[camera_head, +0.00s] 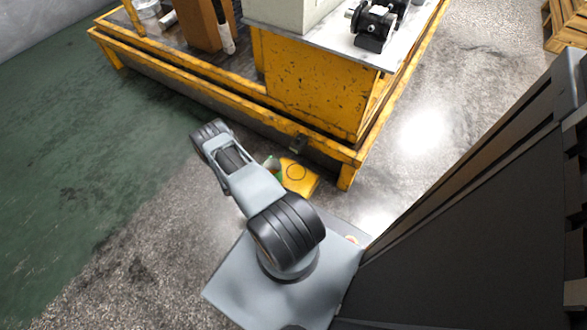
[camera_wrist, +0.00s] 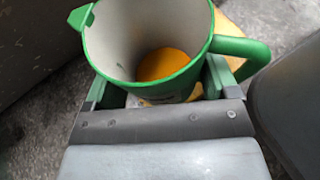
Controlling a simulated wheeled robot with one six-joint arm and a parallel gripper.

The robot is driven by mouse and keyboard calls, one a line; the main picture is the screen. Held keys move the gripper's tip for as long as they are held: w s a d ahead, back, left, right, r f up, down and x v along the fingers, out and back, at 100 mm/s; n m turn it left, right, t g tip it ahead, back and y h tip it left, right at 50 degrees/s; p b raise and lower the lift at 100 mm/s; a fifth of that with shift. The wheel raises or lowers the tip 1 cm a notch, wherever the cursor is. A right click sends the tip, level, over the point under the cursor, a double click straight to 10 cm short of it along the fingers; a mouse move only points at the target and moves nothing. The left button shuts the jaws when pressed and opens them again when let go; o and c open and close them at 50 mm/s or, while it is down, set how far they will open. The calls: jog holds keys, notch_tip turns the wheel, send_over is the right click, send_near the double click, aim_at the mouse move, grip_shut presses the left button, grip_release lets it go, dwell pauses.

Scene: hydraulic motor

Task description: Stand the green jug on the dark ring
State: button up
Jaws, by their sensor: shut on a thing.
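The green jug (camera_wrist: 115,58) fills the upper middle of the wrist view, with a green rim, a pale inside, and a handle on the right. A round orange area shows at its bottom. My gripper (camera_wrist: 157,86) is shut on the jug, one finger on each side. In the head view only a small bit of the jug (camera_head: 271,162) shows beside my arm, which hides the rest and my fingers. The dark ring (camera_head: 296,173) is a thin circle on the small yellow surface (camera_head: 301,187), just right of the jug. I cannot tell the jug's height above it.
A large yellow machine frame (camera_head: 310,95) stands just behind the yellow surface. A black motor (camera_head: 374,22) sits on its pale top. Bare floor (camera_head: 120,235) lies open to the left. A wooden pallet (camera_head: 566,25) is at the far right.

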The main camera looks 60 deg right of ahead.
jog(key=s+d, duration=0.2)
jog(key=d, duration=0.1)
jog(key=s+d+b, duration=0.1)
jog(key=d, duration=0.3)
jog(key=s+d+b, duration=0.1)
jog(key=s+d, duration=0.1)
jog(key=d, duration=0.2)
jog(key=shift+s, duration=0.35)
jog(key=shift+w+a+f+b, duration=0.1)
jog(key=shift+a+f+b, duration=0.05)
jog(key=shift+f+b, duration=1.35)
jog(key=shift+f, duration=0.3)
jog(key=shift+f, duration=0.15)
jog(key=o, duration=0.9)
jog(key=shift+o, duration=0.2)
